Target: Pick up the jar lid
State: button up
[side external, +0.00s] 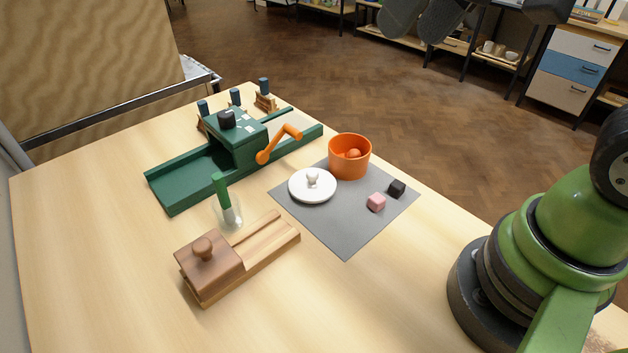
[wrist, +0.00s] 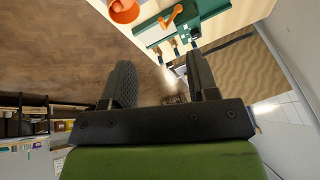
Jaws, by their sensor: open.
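The white round jar lid (side external: 304,193) with a small pale knob lies on the grey mat (side external: 345,235) in the side view. It is beside the orange jar (side external: 349,165), close to its left. The jar is open at the top and has an orange ball inside. The jar also shows at the top edge of the wrist view (wrist: 124,12); the lid does not show there. My gripper (wrist: 160,78) is open and empty, its two dark fingers wide apart. In the side view my gripper (side external: 417,32) is at the top edge, high and well away from the lid.
A green press (side external: 236,150) with an orange crank stands behind. A glass with a green-handled tool (side external: 222,190) and a wooden block (side external: 212,265) are left. The front table is clear.

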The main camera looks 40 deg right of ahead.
jog(key=w+a+f+n+g, duration=0.1)
jog(key=w+f+n+g, duration=0.15)
jog(key=w+f, duration=0.7)
jog(key=g+h, duration=0.2)
send_over(312, 172)
notch_tip(312, 172, down, 13)
jog(key=shift+f, duration=3.25)
jog(key=c, duration=1)
